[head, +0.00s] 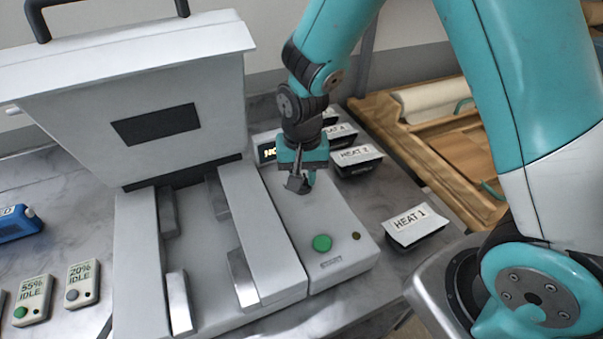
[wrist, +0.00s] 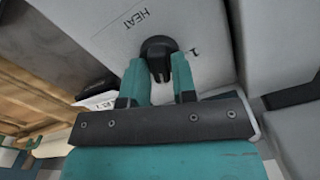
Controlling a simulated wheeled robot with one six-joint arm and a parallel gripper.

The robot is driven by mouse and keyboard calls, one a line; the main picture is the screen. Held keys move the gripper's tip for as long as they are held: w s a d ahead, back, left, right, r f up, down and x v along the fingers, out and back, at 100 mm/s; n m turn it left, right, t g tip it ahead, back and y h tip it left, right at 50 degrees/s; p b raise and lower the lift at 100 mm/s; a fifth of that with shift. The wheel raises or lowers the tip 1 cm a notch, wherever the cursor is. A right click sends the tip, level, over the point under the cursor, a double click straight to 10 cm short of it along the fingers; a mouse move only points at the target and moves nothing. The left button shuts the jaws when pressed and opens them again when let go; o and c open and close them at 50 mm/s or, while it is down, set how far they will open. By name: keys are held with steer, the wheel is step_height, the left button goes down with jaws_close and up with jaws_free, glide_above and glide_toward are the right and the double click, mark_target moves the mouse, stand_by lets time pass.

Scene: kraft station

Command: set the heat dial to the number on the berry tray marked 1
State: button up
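The heat dial (wrist: 158,46) is a dark round knob on a pale panel, with "HEAT" and a "1" printed beside it in the wrist view. My gripper (wrist: 160,72) has its two teal fingers on either side of the dial, with some gap between them; whether they touch it is unclear. In the head view my gripper (head: 298,183) points down at the control box (head: 318,222) and hides the dial. A dark tray with a white label reading "HEAT 1" (head: 408,226) stands right of the box. No berries show on its label.
More labelled trays, one reading "HEAT 3" (head: 356,157), stand behind. A green button (head: 322,243) is on the box's front part. The press (head: 133,105) with its raised lid is at left. A wooden tray (head: 440,150) lies at right.

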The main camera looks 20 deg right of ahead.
jaws_close()
steer(key=shift+n, duration=0.3)
steer(key=n, duration=1)
steer(key=shift+n, duration=0.4)
steer(key=shift+a+n, duration=0.1)
steer(key=shift+n, duration=2.2)
steer(key=shift+o, duration=2.1)
jaws_free()
